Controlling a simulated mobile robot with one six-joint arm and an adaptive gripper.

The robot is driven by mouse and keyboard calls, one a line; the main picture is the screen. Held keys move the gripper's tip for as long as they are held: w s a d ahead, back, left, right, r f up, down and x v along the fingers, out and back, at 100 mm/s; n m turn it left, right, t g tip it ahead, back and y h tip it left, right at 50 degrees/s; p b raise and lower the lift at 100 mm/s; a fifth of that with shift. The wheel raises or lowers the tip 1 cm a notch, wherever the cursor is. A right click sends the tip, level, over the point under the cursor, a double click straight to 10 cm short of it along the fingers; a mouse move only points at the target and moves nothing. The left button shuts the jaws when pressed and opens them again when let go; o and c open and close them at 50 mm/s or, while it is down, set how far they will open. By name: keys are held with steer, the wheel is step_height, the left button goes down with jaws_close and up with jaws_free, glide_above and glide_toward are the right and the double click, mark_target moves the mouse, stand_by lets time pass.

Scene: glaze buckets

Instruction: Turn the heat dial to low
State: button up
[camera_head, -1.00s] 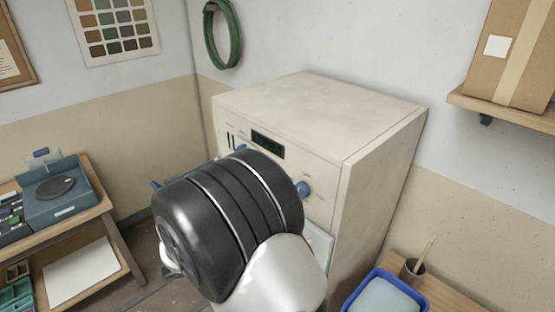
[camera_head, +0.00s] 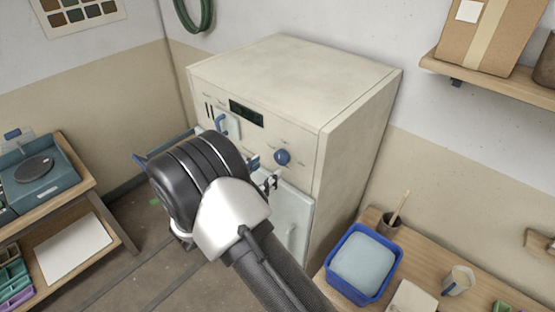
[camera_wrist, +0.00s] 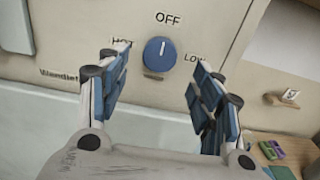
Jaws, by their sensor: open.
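The round blue heat dial (camera_head: 282,157) is on the front of the cream kiln-like cabinet (camera_head: 300,75), towards its right edge. In the wrist view the dial (camera_wrist: 158,54) has a white line pointing up at OFF, with HOT on its left and LOW on its right. My gripper (camera_wrist: 160,64) is open and empty, its blue-padded fingers at either side of the dial in the picture. I cannot tell that either finger touches it. In the head view my gripper (camera_head: 264,174) is just left of and below the dial, and my wrist hides part of the cabinet front.
A blue tub (camera_head: 348,292) and brush cup (camera_head: 389,225) stand on the right table. A shelf with a cardboard box (camera_head: 490,35) is above. A left bench holds a turntable (camera_head: 35,169).

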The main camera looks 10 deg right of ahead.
mark_target(279, 160)
steer(key=x, duration=0.6)
steer(key=shift+w, duration=0.1)
steer(key=shift+c, duration=0.2)
steer(key=c, duration=1)
